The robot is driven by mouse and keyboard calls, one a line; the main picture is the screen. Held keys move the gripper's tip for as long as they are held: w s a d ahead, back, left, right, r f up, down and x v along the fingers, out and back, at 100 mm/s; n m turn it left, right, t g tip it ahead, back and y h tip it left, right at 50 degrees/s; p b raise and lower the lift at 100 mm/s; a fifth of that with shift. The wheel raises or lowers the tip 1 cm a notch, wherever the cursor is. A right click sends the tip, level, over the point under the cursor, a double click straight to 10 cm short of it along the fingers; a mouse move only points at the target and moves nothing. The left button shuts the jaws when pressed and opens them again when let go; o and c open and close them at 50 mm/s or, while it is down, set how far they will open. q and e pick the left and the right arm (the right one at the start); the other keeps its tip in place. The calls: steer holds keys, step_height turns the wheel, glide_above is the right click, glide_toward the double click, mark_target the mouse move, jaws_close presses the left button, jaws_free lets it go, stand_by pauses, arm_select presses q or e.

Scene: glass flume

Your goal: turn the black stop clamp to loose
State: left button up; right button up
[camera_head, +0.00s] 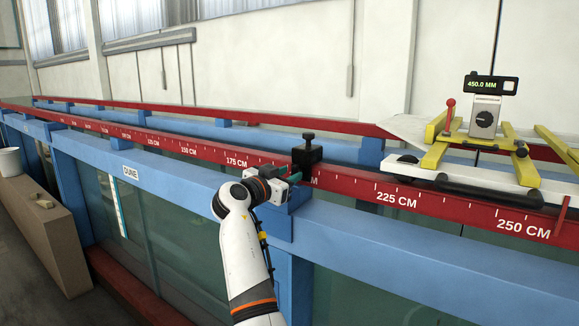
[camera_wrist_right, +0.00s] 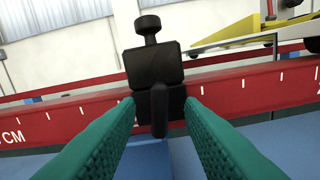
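The black stop clamp (camera_head: 308,153) sits on the red scale rail (camera_head: 350,185), just right of the 175 CM mark. In the right wrist view the clamp (camera_wrist_right: 153,66) is a black block with a knob on top and a rounded black lever hanging on its front. My right gripper (camera_head: 291,179) is at the near face of the clamp. In the right wrist view its green fingers (camera_wrist_right: 160,112) are apart, one on each side of the lever, with a gap visible on both sides. My left gripper is not in view.
A yellow and white carriage (camera_head: 470,165) with a 450.0 MM display (camera_head: 490,84) stands on the rails to the right. The blue flume frame (camera_head: 350,235) runs along the near side. A cardboard-coloured box (camera_head: 45,235) with a white bucket (camera_head: 9,161) is at far left.

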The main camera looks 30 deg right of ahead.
steer(key=shift+w+d, duration=0.25)
steer(key=shift+d, duration=0.2)
jaws_close()
